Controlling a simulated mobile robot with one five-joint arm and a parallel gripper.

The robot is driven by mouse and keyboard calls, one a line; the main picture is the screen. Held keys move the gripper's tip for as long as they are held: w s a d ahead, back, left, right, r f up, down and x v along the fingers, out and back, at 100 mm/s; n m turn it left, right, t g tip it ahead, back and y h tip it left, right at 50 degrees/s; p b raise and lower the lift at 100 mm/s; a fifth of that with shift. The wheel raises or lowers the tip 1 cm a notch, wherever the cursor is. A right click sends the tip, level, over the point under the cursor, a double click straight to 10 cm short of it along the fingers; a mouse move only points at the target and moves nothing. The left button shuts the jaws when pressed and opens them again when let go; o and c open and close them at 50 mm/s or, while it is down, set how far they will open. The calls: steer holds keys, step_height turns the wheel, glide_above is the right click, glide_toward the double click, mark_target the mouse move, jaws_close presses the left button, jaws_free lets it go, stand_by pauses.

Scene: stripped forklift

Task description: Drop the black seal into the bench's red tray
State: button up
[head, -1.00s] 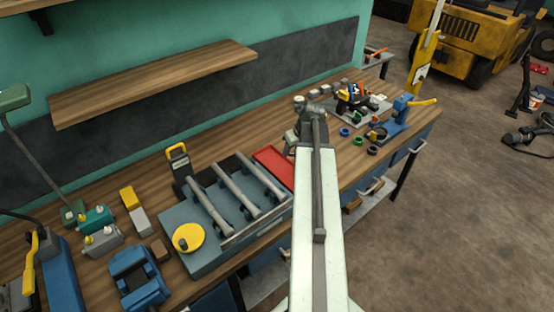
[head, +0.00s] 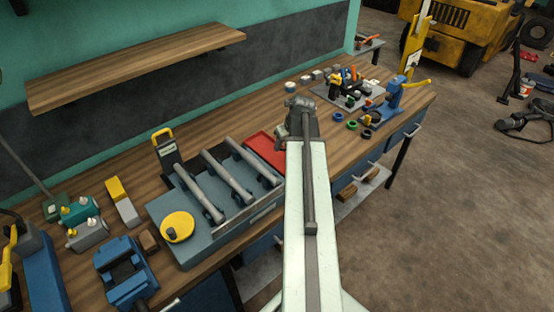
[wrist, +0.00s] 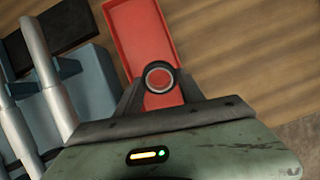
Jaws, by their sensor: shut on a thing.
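My gripper (wrist: 159,88) is shut on the black seal (wrist: 146,76), a dark ring with a paler inner ring, held between the fingertips in the wrist view. The red tray (wrist: 140,35) lies beneath and beyond it there, and red shows through the ring's hole. The seal overlaps the tray's near part in that view; its height above the tray cannot be told. In the head view the red tray (head: 266,148) is on the bench, left of my arm and partly hidden by it. My gripper (head: 297,104) is at the arm's far end; the seal is hidden there.
A blue-grey fixture with metal bars (head: 228,177) stands left of the tray. Blue (head: 337,117), green (head: 351,125) and black (head: 366,134) rings lie to the right, near a blue press (head: 392,99). A grey board of tools (head: 350,95) is behind them.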

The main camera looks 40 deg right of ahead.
steer(key=o, duration=1.5)
steer(key=shift+o, duration=0.2)
steer(key=p+v, duration=0.7)
steer(key=v, duration=0.1)
steer(key=shift+f, duration=0.1)
